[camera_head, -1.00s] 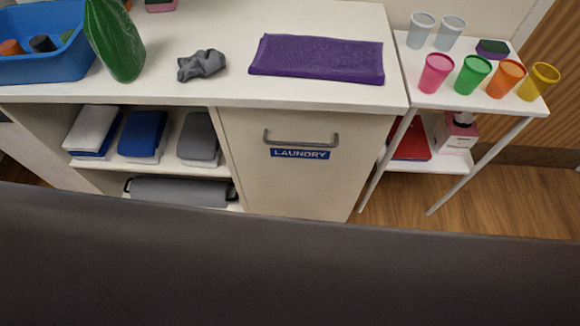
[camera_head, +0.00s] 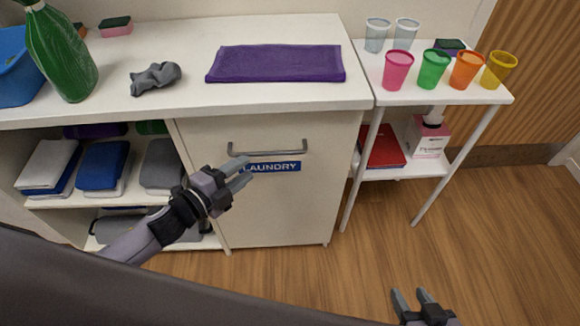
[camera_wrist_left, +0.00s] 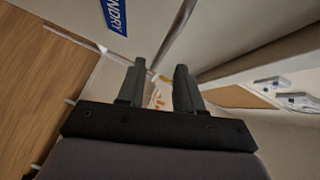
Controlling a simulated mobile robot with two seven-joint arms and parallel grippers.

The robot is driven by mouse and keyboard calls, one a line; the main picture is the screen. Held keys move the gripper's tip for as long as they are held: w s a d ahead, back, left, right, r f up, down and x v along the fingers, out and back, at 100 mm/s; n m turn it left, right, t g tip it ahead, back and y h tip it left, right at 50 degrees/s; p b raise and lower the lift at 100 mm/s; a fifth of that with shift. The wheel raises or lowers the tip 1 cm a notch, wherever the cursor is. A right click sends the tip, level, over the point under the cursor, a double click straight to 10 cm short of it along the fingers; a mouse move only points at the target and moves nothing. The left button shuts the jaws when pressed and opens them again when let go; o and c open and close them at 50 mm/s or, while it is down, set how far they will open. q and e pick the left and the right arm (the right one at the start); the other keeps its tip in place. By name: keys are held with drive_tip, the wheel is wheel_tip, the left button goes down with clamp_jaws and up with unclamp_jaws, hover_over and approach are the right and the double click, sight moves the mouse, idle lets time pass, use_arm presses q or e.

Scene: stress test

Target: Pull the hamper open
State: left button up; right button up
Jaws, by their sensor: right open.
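The hamper (camera_head: 275,205) is a pale front panel under the counter, shut flush with the cabinet. It has a grey bar handle (camera_head: 285,149) near its top and a blue LAUNDRY label (camera_head: 275,166) below. My left gripper (camera_head: 245,170) is open and empty in front of the label's left end, just below the handle's left end, and hides part of the label. In the left wrist view its two fingers (camera_wrist_left: 158,72) are apart, with the label (camera_wrist_left: 115,15) above. My right gripper (camera_head: 409,292) is open at the bottom right, over the floor.
Open shelves with folded towels (camera_head: 103,168) stand left. A white side table (camera_head: 440,97) with several cups stands right. The floor (camera_head: 300,268) before the hamper is clear.

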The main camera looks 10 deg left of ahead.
sight(264, 155)
use_arm(q)
drive_tip(key=shift+w+d+m+h, duration=0.4)
drive_tip(key=shift+w+d+m, duration=0.1)
drive_tip(key=shift+w+m, duration=0.45)
drive_tip(key=shift+b+x, duration=0.3)
drive_tip(key=shift+x, duration=2.8)
drive_tip(key=shift+f, duration=0.1)
clamp_jaws()
